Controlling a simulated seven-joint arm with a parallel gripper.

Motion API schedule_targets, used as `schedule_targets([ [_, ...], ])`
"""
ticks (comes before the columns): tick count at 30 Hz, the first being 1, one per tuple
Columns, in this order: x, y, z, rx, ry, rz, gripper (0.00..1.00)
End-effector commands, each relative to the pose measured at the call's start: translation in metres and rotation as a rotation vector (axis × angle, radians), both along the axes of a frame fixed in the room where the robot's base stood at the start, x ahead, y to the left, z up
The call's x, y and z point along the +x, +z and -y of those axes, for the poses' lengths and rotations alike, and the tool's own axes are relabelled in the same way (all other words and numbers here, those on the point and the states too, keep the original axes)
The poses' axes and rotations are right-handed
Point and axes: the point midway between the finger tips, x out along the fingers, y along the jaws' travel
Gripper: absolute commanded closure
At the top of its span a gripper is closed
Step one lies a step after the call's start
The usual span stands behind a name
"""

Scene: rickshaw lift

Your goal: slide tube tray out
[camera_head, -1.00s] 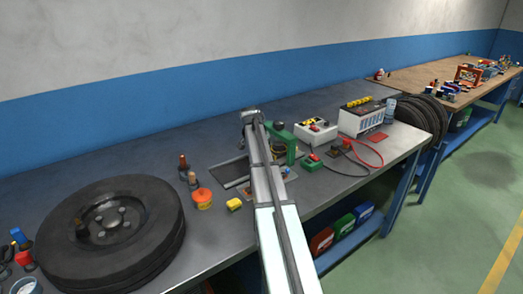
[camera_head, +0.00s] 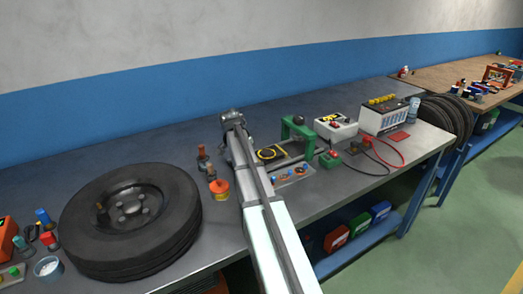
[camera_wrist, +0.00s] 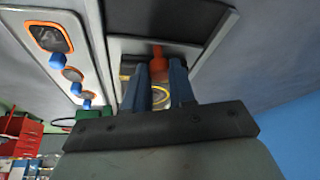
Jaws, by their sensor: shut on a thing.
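A shallow metal tray with a pale rim (camera_wrist: 118,45) shows in the wrist view, with a yellow ring inside it. A red-orange knob (camera_wrist: 158,62) stands at the tray. My gripper (camera_wrist: 167,75) has its two blue fingers close together on this knob; the exact contact is partly hidden. In the head view my arm covers the fingers and most of the tray. A dark piece with a yellow ring (camera_head: 270,153) shows just right of my arm there.
A tyre (camera_head: 130,220) fills the bench at left. An orange tin (camera_head: 219,189) and dark bottles (camera_head: 203,158) stand close left of my arm.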

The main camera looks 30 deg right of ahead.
Motion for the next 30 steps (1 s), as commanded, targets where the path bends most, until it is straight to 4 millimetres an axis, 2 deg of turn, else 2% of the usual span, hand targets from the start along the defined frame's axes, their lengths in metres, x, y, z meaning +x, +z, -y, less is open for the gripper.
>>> schedule_targets([
  [1,-0.001,0.0,-0.011,0.001,0.002,-0.001,1.0],
  [3,-0.001,0.0,-0.022,0.001,0.002,-0.001,1.0],
  [7,0.0,0.0,-0.035,0.001,0.001,-0.001,1.0],
  [21,0.0,0.0,-0.044,0.006,0.002,0.0,1.0],
  [22,0.0,0.0,-0.044,0.006,0.002,0.0,0.73],
  [25,0.0,0.0,-0.043,0.004,0.002,0.0,0.65],
  [30,0.0,0.0,-0.042,0.003,0.0,0.0,0.65],
])
